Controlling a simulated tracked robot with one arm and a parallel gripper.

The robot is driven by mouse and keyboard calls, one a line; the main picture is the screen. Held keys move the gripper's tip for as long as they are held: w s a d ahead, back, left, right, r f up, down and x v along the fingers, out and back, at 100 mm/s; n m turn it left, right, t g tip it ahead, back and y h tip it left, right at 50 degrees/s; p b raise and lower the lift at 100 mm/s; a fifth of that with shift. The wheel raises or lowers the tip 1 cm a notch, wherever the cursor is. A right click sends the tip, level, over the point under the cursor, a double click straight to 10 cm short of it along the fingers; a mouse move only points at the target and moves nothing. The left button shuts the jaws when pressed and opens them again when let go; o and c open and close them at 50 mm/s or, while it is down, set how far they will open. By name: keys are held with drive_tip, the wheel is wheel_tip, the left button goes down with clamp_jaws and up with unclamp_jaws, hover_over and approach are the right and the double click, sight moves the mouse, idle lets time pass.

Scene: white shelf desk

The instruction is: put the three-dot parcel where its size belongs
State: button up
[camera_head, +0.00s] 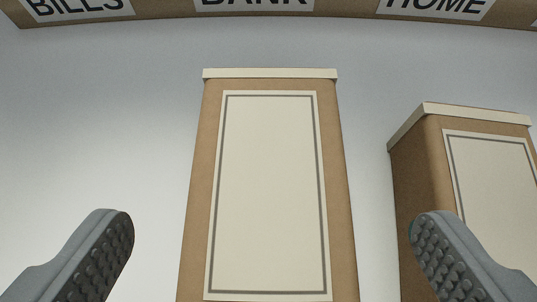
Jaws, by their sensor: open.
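My gripper (268,255) is open and empty, with a grey finger with a dark studded pad on each side of the picture. A tall brown box (345,250) with a cream top edge and a blank cream label framed in grey stands ahead, between the fingers in the picture. A second brown box (420,170) with the same kind of label stands at the right, partly behind the right finger and cut off by the picture edge. No dots show on either label. I cannot tell which thing is the three-dot parcel.
A brown strip (165,10) runs along the top with white labels reading BILLS (75,8), BANK (255,4) and HOME (435,6), partly cut off. A plain white surface (110,120) is clear at the left and between the boxes.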

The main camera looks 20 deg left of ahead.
sight(270, 191)
drive_tip(key=shift+f+b+x, duration=0.2)
drive_tip(key=shift+b+x, duration=0.8)
drive_tip(key=shift+x, duration=2.2)
drive_tip(key=shift+s, duration=0.15)
drive_tip(key=c, duration=1.3)
drive_tip(key=shift+r, duration=0.15)
